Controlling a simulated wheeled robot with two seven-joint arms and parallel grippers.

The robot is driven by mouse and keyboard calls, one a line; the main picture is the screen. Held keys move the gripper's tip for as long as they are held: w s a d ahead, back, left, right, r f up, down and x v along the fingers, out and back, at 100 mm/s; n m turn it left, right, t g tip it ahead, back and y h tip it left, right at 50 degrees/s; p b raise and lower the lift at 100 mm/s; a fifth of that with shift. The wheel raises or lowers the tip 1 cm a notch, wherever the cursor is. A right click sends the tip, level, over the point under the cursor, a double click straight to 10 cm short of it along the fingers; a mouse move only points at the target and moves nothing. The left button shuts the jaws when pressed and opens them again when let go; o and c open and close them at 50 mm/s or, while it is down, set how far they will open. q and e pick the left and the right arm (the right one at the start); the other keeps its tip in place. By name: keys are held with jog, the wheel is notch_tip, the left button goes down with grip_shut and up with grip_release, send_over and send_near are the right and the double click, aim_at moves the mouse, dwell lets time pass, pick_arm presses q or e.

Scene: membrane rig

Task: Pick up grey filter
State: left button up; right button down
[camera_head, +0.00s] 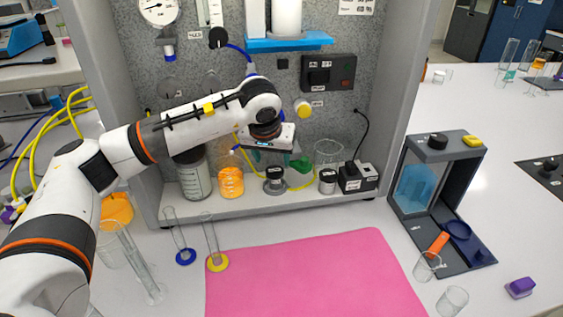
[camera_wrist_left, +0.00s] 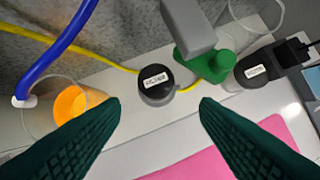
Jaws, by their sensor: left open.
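My left gripper (camera_head: 276,157) is in front of the rig's back panel, above its shelf. Its two dark green fingers are apart with nothing between them, and they also show in the left wrist view (camera_wrist_left: 160,105). Just beyond the fingertips stands a small round canister with a dark grey top and white label (camera_head: 274,181), probably the grey filter; it also shows in the left wrist view (camera_wrist_left: 157,92). The label is too small to read surely. A similar dark-topped canister (camera_head: 327,182) stands to its right, also seen in the wrist view (camera_wrist_left: 255,69). My right gripper is out of view.
A grey fitting with a green knob (camera_wrist_left: 208,66) juts out close to the right finger. An orange-filled beaker (camera_head: 231,183) and a grey jar (camera_head: 194,178) stand left. A black box (camera_head: 358,178) stands right. A yellow tube crosses the shelf. The pink mat (camera_head: 310,275) is clear.

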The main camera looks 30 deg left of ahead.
aim_at(275, 170)
pick_arm(q)
jog(key=p+x, duration=0.1)
jog(key=x, duration=0.4)
jog(key=shift+a+f+p, duration=0.15)
jog(key=shift+f+p, duration=0.1)
jog(key=shift+p, duration=0.15)
jog(key=shift+w+a+f, duration=0.1)
jog(key=shift+w+f, duration=0.3)
jog(key=shift+f, duration=0.15)
jog(key=p+x, duration=0.1)
jog(key=x, duration=0.1)
jog(key=p+x, duration=0.1)
jog(key=x, duration=0.1)
jog(key=shift+w+a+r, duration=0.1)
jog(key=shift+w+a, duration=0.15)
jog(key=shift+w, duration=0.15)
jog(key=shift+w+f, duration=0.15)
jog(key=shift+f, duration=0.25)
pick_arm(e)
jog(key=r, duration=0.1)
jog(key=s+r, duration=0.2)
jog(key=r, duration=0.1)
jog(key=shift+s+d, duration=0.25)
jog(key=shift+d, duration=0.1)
pick_arm(q)
jog(key=shift+c, duration=0.3)
jog(key=c, duration=0.7)
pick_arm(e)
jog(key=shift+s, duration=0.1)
